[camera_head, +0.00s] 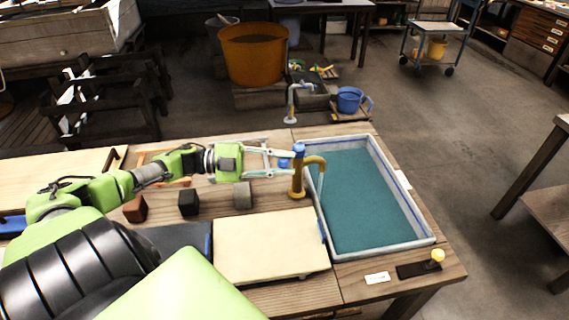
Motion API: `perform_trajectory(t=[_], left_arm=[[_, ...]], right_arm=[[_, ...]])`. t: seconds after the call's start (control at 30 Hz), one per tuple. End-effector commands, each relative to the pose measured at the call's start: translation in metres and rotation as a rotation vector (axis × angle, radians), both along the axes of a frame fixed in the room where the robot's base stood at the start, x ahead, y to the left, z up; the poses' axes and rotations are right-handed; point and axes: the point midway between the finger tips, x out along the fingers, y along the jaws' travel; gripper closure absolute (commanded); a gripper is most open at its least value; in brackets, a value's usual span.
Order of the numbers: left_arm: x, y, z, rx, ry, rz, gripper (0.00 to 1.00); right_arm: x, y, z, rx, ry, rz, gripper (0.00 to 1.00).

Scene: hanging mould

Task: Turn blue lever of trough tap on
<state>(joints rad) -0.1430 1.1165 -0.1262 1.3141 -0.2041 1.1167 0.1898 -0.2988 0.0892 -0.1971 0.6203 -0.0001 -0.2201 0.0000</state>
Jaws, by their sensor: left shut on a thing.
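The trough tap (297,180) is brass-yellow and stands at the left edge of the trough. Its spout curves right over the trough (408,243), a pale-rimmed basin with a teal inside. A thin pale streak runs down below the spout; it looks like water. The blue lever (298,148) is at the top of the tap. My left gripper (284,160) reaches in from the left, with its fingertips shut at the lever and partly hiding it. My right gripper is not in view.
Several small blocks (189,202) stand on the bench below my left arm. A pale board (270,245) lies left of the trough. A yellow-knobbed black piece (420,268) and a white label (377,278) sit at the front right. An orange tub (254,58) stands behind.

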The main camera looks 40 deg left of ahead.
Motion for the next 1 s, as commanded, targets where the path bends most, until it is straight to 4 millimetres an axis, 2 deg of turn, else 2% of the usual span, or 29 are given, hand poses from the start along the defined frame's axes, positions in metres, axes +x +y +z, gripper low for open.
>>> perform_trajectory(t=[0.4,0.43,0.5,0.73,0.83,1.0], left_arm=[[-0.001,-0.001,-0.002,0.001,0.004,-0.009,1.00],[-0.001,-0.001,-0.002,0.001,0.004,-0.009,0.74],[-0.001,-0.001,-0.002,0.001,0.003,-0.009,0.62],[-0.001,0.000,0.000,0.000,0.001,-0.008,0.62],[-0.001,0.001,0.000,0.000,0.001,-0.008,0.62],[-0.012,0.014,-0.002,0.003,0.005,-0.006,0.62]], right_arm=[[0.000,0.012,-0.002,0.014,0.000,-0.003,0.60],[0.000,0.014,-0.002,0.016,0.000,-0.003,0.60],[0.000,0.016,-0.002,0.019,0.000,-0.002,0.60],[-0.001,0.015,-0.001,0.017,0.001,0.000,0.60],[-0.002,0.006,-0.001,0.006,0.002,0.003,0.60],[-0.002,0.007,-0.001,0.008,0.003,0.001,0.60]])
